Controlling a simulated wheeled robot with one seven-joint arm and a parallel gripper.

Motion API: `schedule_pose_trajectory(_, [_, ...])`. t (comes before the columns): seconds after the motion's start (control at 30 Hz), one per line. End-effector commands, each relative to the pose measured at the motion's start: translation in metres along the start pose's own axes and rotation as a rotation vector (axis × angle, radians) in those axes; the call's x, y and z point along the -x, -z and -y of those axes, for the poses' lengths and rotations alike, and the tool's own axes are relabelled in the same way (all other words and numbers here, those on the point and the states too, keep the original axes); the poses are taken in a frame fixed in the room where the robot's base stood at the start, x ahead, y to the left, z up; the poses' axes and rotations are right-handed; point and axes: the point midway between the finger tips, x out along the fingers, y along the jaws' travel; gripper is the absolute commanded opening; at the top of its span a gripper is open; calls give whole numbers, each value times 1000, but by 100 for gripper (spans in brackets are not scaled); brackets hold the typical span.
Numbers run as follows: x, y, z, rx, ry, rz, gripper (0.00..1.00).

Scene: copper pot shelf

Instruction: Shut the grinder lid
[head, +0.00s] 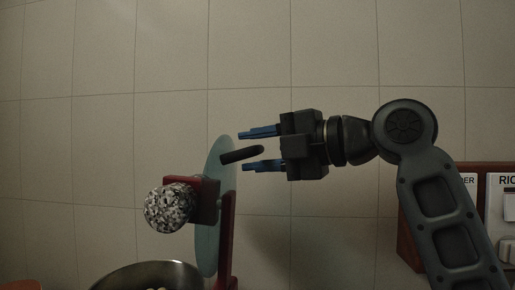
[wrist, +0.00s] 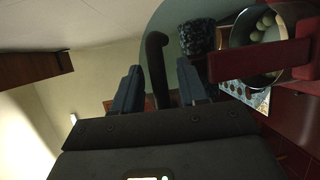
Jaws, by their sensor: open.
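The grinder lid (head: 213,230) is a pale blue-grey disc standing upright, almost edge-on in the head view. A dark rod-like handle (head: 233,157) sticks out from its right face. My gripper (head: 243,151) is open, with one blue finger above the handle and one below it. In the wrist view, the handle (wrist: 157,65) stands between the two open fingers, with visible gaps, and the lid (wrist: 165,22) lies behind it. A red bracket (head: 205,203) carries a speckled stone-like lump (head: 170,208) left of the lid. The lid's hinge is not clear.
A metal bowl (head: 125,277) sits below the speckled lump; the wrist view shows pale round things inside the bowl (wrist: 236,38). A red post (head: 227,245) stands beside the lid. Red-brown shelving with labelled containers (head: 500,205) is at the right, behind my arm. A tiled wall is behind.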

Motion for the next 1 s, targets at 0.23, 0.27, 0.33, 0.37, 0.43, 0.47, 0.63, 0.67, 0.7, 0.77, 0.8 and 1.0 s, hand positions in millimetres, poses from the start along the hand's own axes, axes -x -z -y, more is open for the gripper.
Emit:
schedule_pose_trajectory(0.23, [0,0,0,0,0,0,31])
schedule_pose_trajectory(0.27, [0,0,0,0,0,0,28])
schedule_pose_trajectory(0.33, [0,0,0,0,0,0,21])
schedule_pose_trajectory(0.37, [0,0,0,0,0,0,18])
schedule_pose_trajectory(0.43, [0,0,0,0,0,0,12])
schedule_pose_trajectory(0.47, [0,0,0,0,0,0,9])
schedule_pose_trajectory(0.63, [0,0,0,0,0,0,0])
schedule_pose_trajectory(0.67, [0,0,0,0,0,0,0])
schedule_pose_trajectory(0.7, [0,0,0,0,0,0,0])
schedule_pose_trajectory(0.77, [0,0,0,0,1,0,0])
schedule_pose_trajectory(0.8, [0,0,0,0,1,-1,0])
schedule_pose_trajectory(1.0, [0,0,0,1,3,-1,0])
